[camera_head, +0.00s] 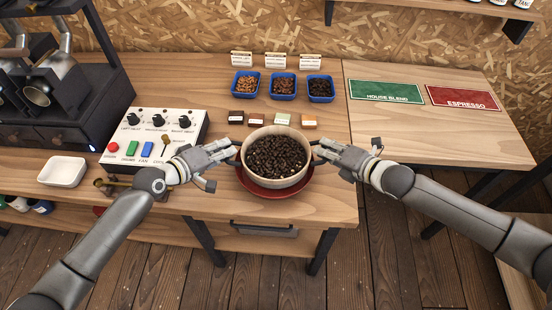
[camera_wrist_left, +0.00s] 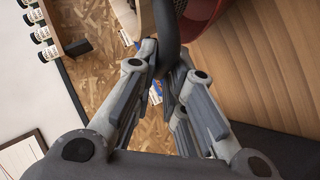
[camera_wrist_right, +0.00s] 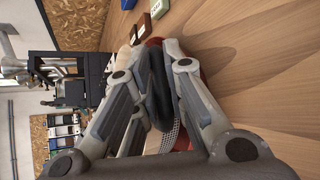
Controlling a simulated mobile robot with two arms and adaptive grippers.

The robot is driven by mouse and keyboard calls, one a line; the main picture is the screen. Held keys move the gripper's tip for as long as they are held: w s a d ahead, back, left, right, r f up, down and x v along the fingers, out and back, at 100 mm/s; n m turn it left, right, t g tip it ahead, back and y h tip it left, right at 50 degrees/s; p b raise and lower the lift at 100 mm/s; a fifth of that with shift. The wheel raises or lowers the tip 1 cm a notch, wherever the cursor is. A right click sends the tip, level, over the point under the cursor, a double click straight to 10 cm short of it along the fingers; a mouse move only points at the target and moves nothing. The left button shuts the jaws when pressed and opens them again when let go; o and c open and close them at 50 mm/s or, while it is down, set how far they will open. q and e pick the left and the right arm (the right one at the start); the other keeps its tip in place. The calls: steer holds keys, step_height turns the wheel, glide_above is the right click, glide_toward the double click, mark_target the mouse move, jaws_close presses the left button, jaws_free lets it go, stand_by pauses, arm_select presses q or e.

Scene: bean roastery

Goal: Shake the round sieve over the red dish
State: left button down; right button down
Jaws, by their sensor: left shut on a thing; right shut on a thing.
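The round sieve (camera_head: 249,180) is pale-rimmed and full of dark beans (camera_head: 275,158) with a few lighter bits among them. It is above the red dish (camera_head: 262,191), whose rim shows below it; the gap between them is hard to judge. My left gripper (camera_head: 234,157) is shut on the sieve's dark left handle, which also shows between the fingers in the left wrist view (camera_wrist_left: 168,40). My right gripper (camera_head: 318,154) is shut on the right handle, seen dark between the fingers in the right wrist view (camera_wrist_right: 157,85). The dish's inside is hidden.
Behind the sieve lie several small coloured blocks (camera_head: 282,119) and three blue trays of beans (camera_head: 283,86). A control box (camera_head: 155,131) and a white dish (camera_head: 62,171) are at left. Green (camera_head: 386,91) and red (camera_head: 462,97) mats lie at right. The table's front edge is close.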

steer(key=shift+r+p, duration=1.5)
steer(key=shift+r, duration=0.45)
